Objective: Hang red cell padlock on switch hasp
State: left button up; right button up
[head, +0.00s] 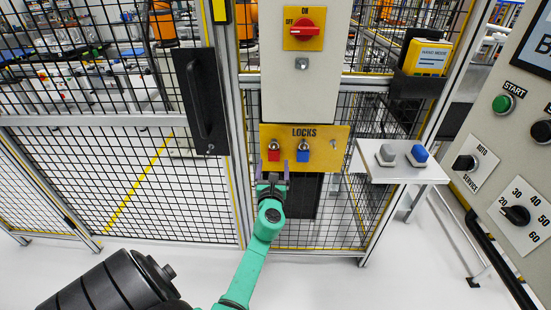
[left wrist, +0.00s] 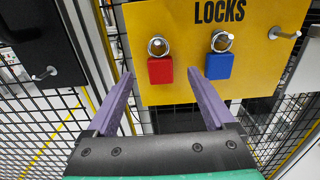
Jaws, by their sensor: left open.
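The red padlock (head: 273,153) hangs by its shackle on a peg of the yellow LOCKS board (head: 320,137). It also shows in the left wrist view (left wrist: 160,70). A blue padlock (head: 303,154) hangs to its right, also in the left wrist view (left wrist: 219,66). My left gripper (head: 272,170) is just below the red padlock. In the left wrist view its purple fingers (left wrist: 169,82) are spread wide and empty, with the red padlock between their tips in the picture. The hasp (head: 302,64) is below the red rotary switch (head: 305,29) on the grey panel. My right gripper is not in view.
An empty peg (head: 333,144) is at the board's right. A small white shelf (head: 400,174) with a grey knob-like part and a blue one stands to the right. A black door handle (head: 200,100) and mesh fence are to the left. A control panel (head: 515,150) stands far right.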

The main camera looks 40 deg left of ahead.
aim_at(274, 152)
pick_arm(q)
jog(key=b+x, duration=0.1)
jog(key=x, duration=0.4)
jog(key=shift+w+a+f, duration=0.1)
jog(key=shift+a+f, duration=0.05)
jog(key=shift+w+a, duration=0.25)
jog(key=shift+w, duration=0.05)
grip_shut()
jog(key=shift+s+d+r+p, duration=0.1)
jog(key=shift+s+r+p, duration=0.05)
jog(key=shift+r+p, duration=0.5)
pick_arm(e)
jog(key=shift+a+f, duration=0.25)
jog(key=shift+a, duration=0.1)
pick_arm(q)
jog(key=shift+p+v, duration=0.45)
jog(key=shift+v, duration=1.1)
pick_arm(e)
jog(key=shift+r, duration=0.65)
pick_arm(q)
jog(key=shift+r, duration=0.1)
